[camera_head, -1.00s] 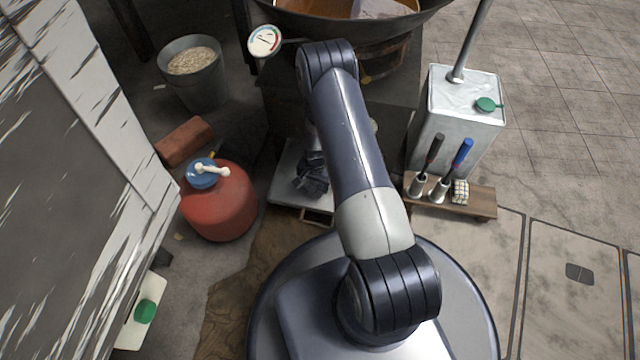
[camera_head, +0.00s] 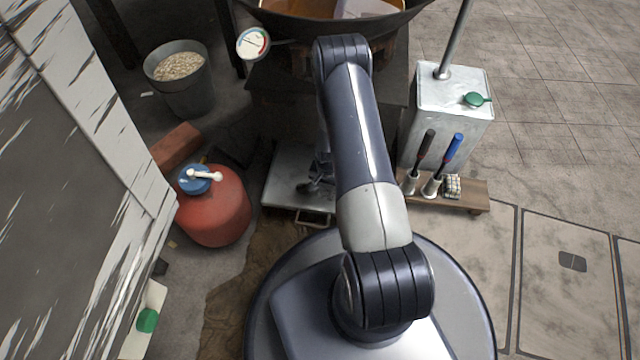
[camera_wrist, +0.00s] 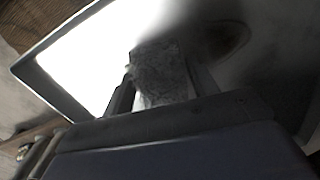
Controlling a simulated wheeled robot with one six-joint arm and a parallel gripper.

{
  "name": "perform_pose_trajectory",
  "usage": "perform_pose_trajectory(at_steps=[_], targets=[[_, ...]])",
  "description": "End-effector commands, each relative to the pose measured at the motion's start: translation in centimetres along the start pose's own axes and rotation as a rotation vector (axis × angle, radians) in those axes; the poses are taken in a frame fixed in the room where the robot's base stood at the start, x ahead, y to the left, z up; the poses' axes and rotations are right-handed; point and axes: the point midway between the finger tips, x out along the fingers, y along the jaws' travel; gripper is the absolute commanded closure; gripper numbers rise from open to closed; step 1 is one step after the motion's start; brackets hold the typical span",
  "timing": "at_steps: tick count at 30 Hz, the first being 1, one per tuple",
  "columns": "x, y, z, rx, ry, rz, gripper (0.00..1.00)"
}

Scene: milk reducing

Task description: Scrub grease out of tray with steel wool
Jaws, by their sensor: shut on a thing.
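The metal tray (camera_head: 285,185) lies low beneath the wok stand, with a handle at its near edge. My arm hides its right part. In the wrist view its raised rim (camera_wrist: 62,97) runs along the left, and part of its floor is glaring white. A dark grease patch (camera_wrist: 222,38) shows at the upper right. My gripper (camera_wrist: 158,92) is shut on a grey, crumpled wad of steel wool (camera_wrist: 163,70), which is over the tray floor beside the dark patch. I cannot tell whether the wool touches the floor. In the head view the gripper (camera_head: 318,182) is mostly behind my arm.
A red gas cylinder (camera_head: 215,208) stands left of the tray, with a brick (camera_head: 177,147) behind it. A wooden board (camera_head: 465,195) with brushes and a metal can (camera_head: 450,110) stand right. The wok (camera_head: 290,18) with a dial thermometer (camera_head: 253,43) is behind.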

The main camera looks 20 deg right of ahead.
Motion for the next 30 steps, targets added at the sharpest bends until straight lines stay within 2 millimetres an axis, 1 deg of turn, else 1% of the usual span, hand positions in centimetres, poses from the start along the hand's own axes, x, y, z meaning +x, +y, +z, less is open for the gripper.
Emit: perform_pose_trajectory(at_steps=[1,3,8,11,21,26,30], targets=[[0.3,0.5,0.2,0.0,-0.005,0.003,0.65],[0.3,0.7,0.2,-0.002,-0.005,0.003,0.66],[0.2,0.6,0.2,-0.003,-0.007,0.004,0.66],[0.1,0.1,0.3,-0.003,-0.006,0.004,0.66],[-0.1,-2.8,0.7,-0.004,-0.002,0.003,0.66],[-0.2,-3.3,0.7,-0.003,-0.002,0.003,0.66],[-0.1,-4.1,0.8,-0.004,-0.003,0.002,0.66]])
